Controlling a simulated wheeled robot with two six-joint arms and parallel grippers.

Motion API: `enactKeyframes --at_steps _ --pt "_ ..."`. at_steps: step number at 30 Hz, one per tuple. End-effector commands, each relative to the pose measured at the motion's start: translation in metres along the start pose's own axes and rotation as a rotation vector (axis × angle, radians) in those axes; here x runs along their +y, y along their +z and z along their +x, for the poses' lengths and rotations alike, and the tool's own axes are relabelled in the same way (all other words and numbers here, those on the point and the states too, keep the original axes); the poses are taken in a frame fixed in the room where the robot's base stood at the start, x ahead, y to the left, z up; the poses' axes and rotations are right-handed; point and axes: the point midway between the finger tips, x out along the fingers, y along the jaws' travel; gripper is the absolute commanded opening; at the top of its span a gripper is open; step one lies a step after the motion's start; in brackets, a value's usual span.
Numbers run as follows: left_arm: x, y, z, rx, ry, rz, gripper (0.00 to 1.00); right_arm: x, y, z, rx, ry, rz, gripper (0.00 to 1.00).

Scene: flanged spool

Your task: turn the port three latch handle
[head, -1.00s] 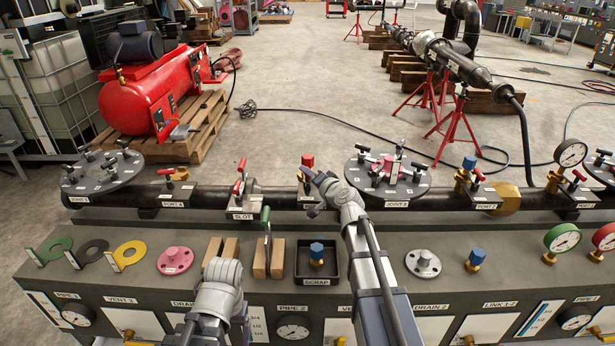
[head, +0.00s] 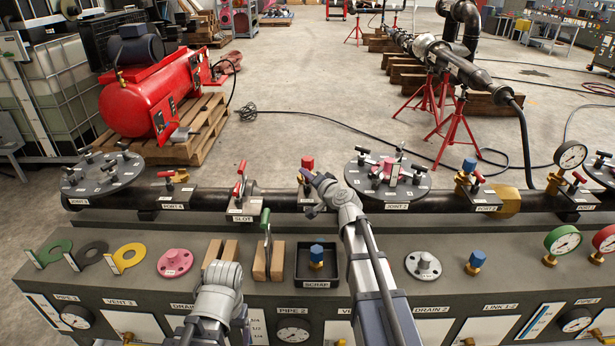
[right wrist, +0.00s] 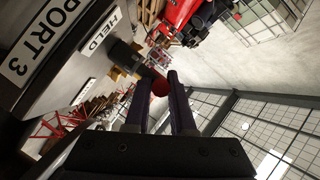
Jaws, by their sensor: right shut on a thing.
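The port three latch (head: 307,164) shows a red top on the dark pipe in the head view, left of the round JOINT 2 plate. My right gripper (head: 310,178) reaches it from the front right and partly covers it. In the right wrist view, a round red handle end (right wrist: 160,88) sits between the two dark fingers (right wrist: 165,92), which are shut on it. The PORT 3 label (right wrist: 42,42) and a HELD label (right wrist: 104,34) show beside it. The handle's exact angle is hard to tell. My left arm shows folded at the lower left; its fingers are out of view.
On the bench, a green-handled piece (head: 265,222) stands between wooden blocks, beside the black SCRAP tray (head: 299,268) with a blue-topped fitting in it. The SLOT latch (head: 240,182) is left of my right gripper, and the JOINT 2 plate (head: 422,184) is close on its right.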

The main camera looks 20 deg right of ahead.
Motion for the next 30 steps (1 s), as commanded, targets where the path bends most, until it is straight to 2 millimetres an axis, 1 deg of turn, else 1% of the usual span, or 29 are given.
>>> enactKeyframes --at_steps 4,15,28,29,30 --pt "0.0000 0.0000 0.0001 0.000 0.000 0.000 0.80 0.0000 0.0025 -0.0004 0.029 0.024 0.007 0.00" --pt "0.0000 0.0000 0.0003 0.000 0.000 0.000 0.80 0.0010 0.0014 -0.0006 0.134 0.089 0.035 0.00" --pt "0.0000 0.0000 0.0003 0.000 0.000 0.000 0.80 0.0005 0.0008 -0.0007 0.148 0.093 0.039 0.00" --pt "0.0000 0.0000 0.0003 0.000 0.000 0.000 0.80 0.0005 0.0007 -0.0007 0.148 0.093 0.039 0.25" --pt "0.0000 0.0000 0.0003 0.000 0.000 0.000 0.80 0.0005 0.0006 -0.0007 0.148 0.093 0.039 0.29"
